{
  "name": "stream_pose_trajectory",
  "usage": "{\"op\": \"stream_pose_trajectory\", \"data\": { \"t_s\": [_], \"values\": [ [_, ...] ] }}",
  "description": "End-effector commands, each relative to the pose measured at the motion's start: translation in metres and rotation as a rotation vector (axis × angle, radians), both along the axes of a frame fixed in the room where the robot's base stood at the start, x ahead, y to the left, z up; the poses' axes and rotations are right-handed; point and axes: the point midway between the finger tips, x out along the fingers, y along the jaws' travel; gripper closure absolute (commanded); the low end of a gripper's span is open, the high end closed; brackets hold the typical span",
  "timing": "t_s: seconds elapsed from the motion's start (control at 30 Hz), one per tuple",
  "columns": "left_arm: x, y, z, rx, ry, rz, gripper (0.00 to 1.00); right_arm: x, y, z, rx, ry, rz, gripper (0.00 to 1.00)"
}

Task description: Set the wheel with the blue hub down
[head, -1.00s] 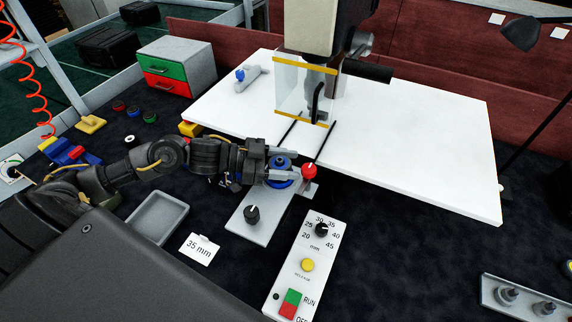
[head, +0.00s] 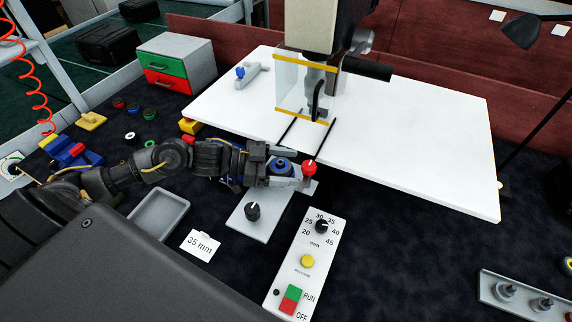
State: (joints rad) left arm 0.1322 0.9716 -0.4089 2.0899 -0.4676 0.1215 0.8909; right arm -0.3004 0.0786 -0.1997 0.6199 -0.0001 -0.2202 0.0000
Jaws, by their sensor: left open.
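The wheel with the blue hub (head: 281,163) is at the far end of a grey plate that carries a black knob (head: 252,210). My left gripper (head: 290,168) reaches in from the left, with one finger on the far side of the wheel and one on the near side. The gripper is open around the wheel. The near finger covers the wheel's lower part, so I cannot tell exactly what it rests on. My right gripper is not in view.
A red knob (head: 309,168) stands close to the right of my fingertips. The white table (head: 420,150) with the machine lies behind. A control panel (head: 300,262), a 35 mm card (head: 201,245) and an empty grey tray (head: 158,216) are in front. Several small coloured wheels lie at left.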

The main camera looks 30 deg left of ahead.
Motion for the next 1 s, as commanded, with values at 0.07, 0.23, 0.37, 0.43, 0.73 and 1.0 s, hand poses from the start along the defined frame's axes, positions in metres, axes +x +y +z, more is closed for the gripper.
{"op": "stream_pose_trajectory", "data": {
  "t_s": [0.07, 0.23, 0.37, 0.43, 0.73, 1.0],
  "values": [
    [0.000, 0.000, 0.001, 0.000, 0.000, 0.000, 0.26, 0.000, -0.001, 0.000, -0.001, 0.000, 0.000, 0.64],
    [-0.005, 0.008, 0.001, 0.003, 0.001, 0.001, 0.26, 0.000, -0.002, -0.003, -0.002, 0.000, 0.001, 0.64],
    [-0.017, 0.028, 0.004, 0.006, 0.003, -0.002, 0.26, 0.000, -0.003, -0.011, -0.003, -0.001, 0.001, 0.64],
    [-0.024, 0.041, 0.007, 0.006, 0.006, 0.001, 0.26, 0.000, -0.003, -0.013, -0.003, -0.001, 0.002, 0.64],
    [-0.048, 0.079, 0.020, 0.003, 0.006, -0.002, 0.26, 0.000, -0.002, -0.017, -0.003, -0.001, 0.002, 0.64],
    [-0.058, 0.096, 0.025, 0.001, 0.005, 0.003, 0.26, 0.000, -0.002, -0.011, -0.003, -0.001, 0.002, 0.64]
  ]
}}
